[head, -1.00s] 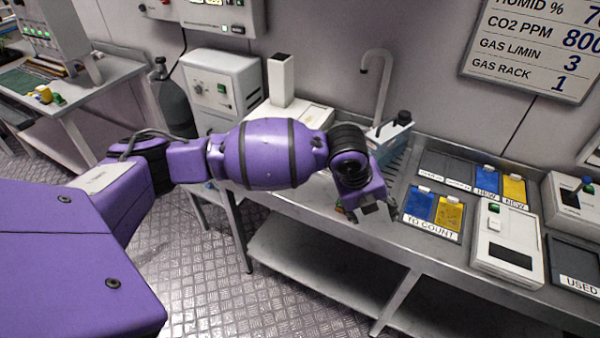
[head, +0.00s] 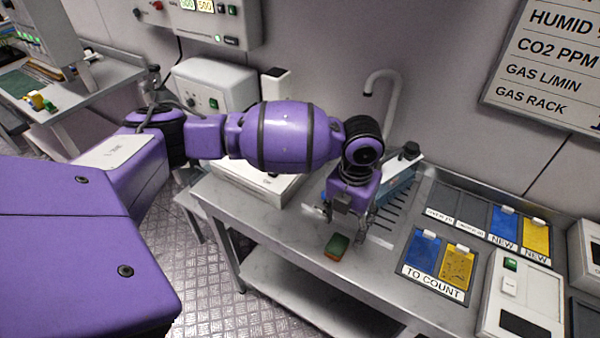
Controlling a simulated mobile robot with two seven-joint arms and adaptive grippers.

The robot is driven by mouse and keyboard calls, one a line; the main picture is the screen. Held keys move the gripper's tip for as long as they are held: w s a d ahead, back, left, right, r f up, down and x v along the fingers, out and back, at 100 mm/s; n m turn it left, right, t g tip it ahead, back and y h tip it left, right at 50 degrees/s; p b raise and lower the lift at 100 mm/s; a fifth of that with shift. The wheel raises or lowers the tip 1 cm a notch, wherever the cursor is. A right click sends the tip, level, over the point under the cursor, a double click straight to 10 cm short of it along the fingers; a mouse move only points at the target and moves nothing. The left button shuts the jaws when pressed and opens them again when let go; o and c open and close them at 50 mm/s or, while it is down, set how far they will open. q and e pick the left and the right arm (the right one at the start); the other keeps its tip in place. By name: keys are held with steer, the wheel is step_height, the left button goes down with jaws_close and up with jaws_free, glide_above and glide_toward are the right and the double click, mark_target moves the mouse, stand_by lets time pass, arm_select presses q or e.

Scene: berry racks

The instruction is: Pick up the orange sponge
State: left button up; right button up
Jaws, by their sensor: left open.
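A small sponge (head: 337,246) with a green top and an orange edge lies on the metal bench, near its front edge. My left gripper (head: 345,219) is open, pointing down just behind and above the sponge. Its fingers look apart from the sponge, and nothing shows between them. My right gripper is not in view.
The TO COUNT tray (head: 433,283) with blue and yellow cards lies to the right. A white device (head: 522,295) stands beyond it.

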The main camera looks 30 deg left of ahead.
mark_target(338, 243)
arm_select(q)
steer(key=shift+s+f, duration=0.35)
steer(key=shift+f, duration=0.2)
steer(key=shift+s+f, duration=0.35)
steer(key=shift+f, duration=0.2)
steer(key=shift+a+f, duration=0.15)
steer(key=shift+f, duration=0.2)
step_height(338, 243, down, 4)
steer(key=shift+a+r, duration=0.1)
steer(key=shift+a, duration=0.05)
steer(key=shift+f, duration=0.2)
steer(key=shift+w, duration=0.1)
steer(key=c, duration=0.7)
steer(key=shift+c, duration=0.3)
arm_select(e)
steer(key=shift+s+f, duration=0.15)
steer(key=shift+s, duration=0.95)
